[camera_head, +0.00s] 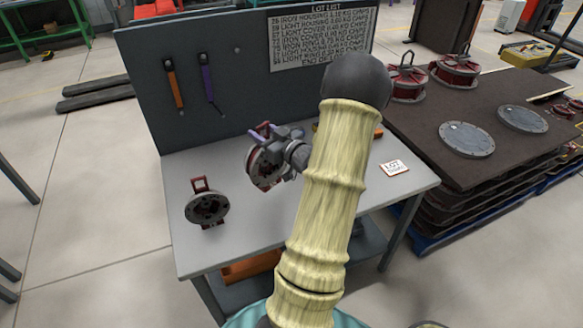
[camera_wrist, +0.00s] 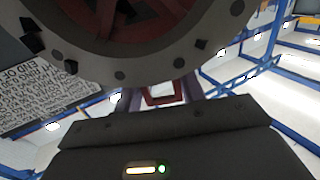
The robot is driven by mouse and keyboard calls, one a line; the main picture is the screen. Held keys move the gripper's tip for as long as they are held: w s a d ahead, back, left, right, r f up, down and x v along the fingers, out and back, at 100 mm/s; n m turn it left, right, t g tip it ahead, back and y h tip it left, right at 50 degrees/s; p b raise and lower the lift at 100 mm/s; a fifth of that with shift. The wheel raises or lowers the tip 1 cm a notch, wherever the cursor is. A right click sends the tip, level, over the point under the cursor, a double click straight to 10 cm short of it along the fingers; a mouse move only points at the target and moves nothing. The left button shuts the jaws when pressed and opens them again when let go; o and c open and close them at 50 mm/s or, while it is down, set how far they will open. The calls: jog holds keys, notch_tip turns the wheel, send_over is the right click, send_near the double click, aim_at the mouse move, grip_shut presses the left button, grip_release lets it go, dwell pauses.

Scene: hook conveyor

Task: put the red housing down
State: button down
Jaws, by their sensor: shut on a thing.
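My gripper (camera_head: 268,132) is shut on the red housing (camera_head: 262,172), a red ribbed body with a grey bolted flange. It hangs over the back middle of the grey workbench (camera_head: 232,258); I cannot tell whether it touches the top. In the wrist view the housing's round grey flange (camera_wrist: 215,50) fills the top, with red spokes inside. Its red handle (camera_wrist: 162,97) sits between the purple fingers of my gripper. A second housing (camera_head: 206,208) with a dark grey flange and red handle rests on its side on the bench's left part.
A white lot card (camera_head: 394,168) lies at the bench's right. A dark pegboard (camera_head: 150,60) with hanging tools and a lot list (camera_head: 318,38) stands behind. A stacked dark pallet (camera_head: 480,160) at right bears grey discs and red housings. The bench front left is clear.

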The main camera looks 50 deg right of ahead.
jog(key=shift+s+d+r, duration=0.1)
jog(key=shift+d+r, duration=0.05)
jog(key=shift+d, duration=0.05)
jog(key=shift+s+d, duration=0.15)
jog(key=shift+s, duration=0.25)
send_over(269, 171)
notch_tip(269, 171, down, 5)
jog(key=shift+w+f+p, duration=0.1)
jog(key=shift+p, duration=0.25)
jog(key=shift+f, duration=0.3)
jog(key=shift+f, duration=0.1)
jog(key=shift+f+p, duration=0.35)
jog(key=shift+f, duration=1.6)
jog(key=shift+f, duration=0.15)
jog(key=c, duration=0.9)
grip_release()
jog(key=shift+f, duration=0.1)
